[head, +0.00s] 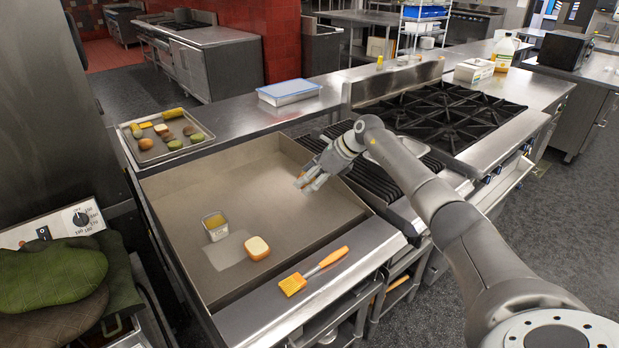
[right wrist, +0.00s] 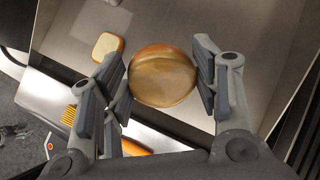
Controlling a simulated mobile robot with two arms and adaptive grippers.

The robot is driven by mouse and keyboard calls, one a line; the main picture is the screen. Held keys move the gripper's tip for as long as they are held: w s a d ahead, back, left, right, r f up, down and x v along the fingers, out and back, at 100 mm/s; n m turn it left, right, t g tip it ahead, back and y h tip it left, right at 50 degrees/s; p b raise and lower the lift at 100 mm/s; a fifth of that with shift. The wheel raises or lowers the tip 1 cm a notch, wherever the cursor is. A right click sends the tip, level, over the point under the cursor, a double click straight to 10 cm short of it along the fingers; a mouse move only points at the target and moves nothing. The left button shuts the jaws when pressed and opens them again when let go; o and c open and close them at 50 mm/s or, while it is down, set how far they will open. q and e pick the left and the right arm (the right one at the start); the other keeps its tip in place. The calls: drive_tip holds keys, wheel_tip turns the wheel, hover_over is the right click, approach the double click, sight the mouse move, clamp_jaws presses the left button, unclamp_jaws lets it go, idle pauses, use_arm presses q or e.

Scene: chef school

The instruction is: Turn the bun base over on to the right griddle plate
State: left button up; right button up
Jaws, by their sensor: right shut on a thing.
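My right gripper (head: 312,181) is over the right part of the flat griddle plate (head: 215,183). In the right wrist view, its fingers (right wrist: 163,88) are closed on the sides of a round, tan and brown bun base (right wrist: 163,78), with a broad flat face toward the camera. In the head view the bun base is mostly hidden by the fingers. A second bread piece (head: 256,248), with a pale top and brown edge, lies on the plate; it also shows in the right wrist view (right wrist: 107,46). My left gripper is not in view.
A small metal tub (head: 215,226) with yellow contents stands on the griddle. An orange brush (head: 313,270) lies on the front ledge. A food tray (head: 165,137) is at the back left, a blue-lidded container (head: 289,91) behind. Burners (head: 440,107) are to the right.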

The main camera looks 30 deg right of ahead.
drive_tip(key=m+t, duration=0.2)
drive_tip(key=t, duration=0.1)
drive_tip(key=shift+f, duration=0.2)
drive_tip(key=m+t, duration=0.1)
drive_tip(key=m+t+h, duration=0.1)
drive_tip(key=t, duration=0.1)
drive_tip(key=shift+w+a+f+t, duration=0.15)
drive_tip(key=shift+w+a+t, duration=0.05)
drive_tip(key=shift+t, duration=0.1)
drive_tip(key=shift+f+m+t+h, duration=0.1)
drive_tip(key=shift+m+t+h, duration=0.6)
drive_tip(key=shift+m+t, duration=0.1)
drive_tip(key=shift+w+a+f+m+t+h+b, duration=0.1)
drive_tip(key=shift+w+f+m+t+h+b, duration=0.1)
drive_tip(key=shift+m+t+h+b, duration=0.45)
drive_tip(key=shift+w+a+m+t+h, duration=0.1)
drive_tip(key=shift+m+t+h, duration=0.45)
drive_tip(key=shift+t+h, duration=0.3)
drive_tip(key=shift+w+a+f+m+t+h+b, duration=0.15)
drive_tip(key=shift+f+m+t+h+b, duration=0.5)
drive_tip(key=shift+h+b, duration=1.1)
drive_tip(key=shift+w+f+m+t+h+b, duration=0.2)
drive_tip(key=shift+f+m+t+h+b, duration=0.35)
drive_tip(key=shift+b, duration=2.2)
drive_tip(key=shift+w+a+f+m+t+h+b, duration=0.15)
drive_tip(key=shift+f+m+t+h+b, duration=0.45)
drive_tip(key=shift+h+b, duration=1.25)
drive_tip(key=shift+f+y+b, duration=0.25)
drive_tip(key=shift+y+b, duration=0.1)
drive_tip(key=shift+y, duration=0.1)
